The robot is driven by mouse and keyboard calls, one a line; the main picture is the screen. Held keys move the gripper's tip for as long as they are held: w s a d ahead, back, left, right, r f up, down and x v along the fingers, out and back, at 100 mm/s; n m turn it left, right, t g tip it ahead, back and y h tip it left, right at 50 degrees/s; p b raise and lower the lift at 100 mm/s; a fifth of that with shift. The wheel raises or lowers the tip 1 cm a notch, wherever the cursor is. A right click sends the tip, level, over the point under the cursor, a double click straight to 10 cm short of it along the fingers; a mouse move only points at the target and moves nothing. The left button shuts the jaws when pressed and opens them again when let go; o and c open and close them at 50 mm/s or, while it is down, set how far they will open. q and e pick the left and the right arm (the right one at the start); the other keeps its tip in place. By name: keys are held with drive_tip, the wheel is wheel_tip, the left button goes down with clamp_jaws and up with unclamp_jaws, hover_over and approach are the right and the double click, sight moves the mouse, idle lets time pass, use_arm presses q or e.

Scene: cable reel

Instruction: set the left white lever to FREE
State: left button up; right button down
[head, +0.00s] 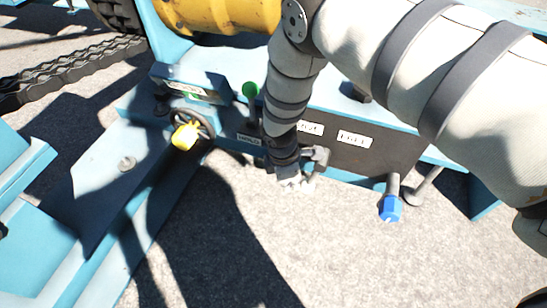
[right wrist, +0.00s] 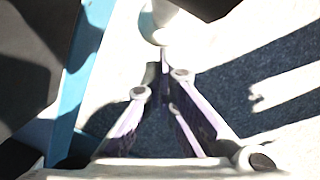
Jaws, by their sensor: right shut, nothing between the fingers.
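My right gripper (head: 290,181) hangs in front of the dark panel (head: 375,160) on the blue machine, fingers pointing down. It is shut and empty. In the right wrist view its purple-lined fingers (right wrist: 164,65) meet just below a rounded white end, which appears to be the white lever (right wrist: 160,28). The tips look very close to it; I cannot tell whether they touch. In the head view the lever is mostly hidden behind the gripper and wrist, so its setting cannot be told.
A blue-handled lever (head: 390,208) hangs at the panel's right end. A yellow knob (head: 185,136) on a handwheel and a green knob (head: 250,90) stand to the left. A yellow drum (head: 220,15) and a chain (head: 70,70) are behind. The ground in front is clear.

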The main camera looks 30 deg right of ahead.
drive_tip(key=s+d+f+g+h+b, duration=0.1)
drive_tip(key=s+d+g+h, duration=0.2)
drive_tip(key=s+d+g, duration=0.1)
drive_tip(key=shift+s+d+f+b, duration=0.4)
drive_tip(key=shift+s+d, duration=0.35)
drive_tip(key=shift+s, duration=0.65)
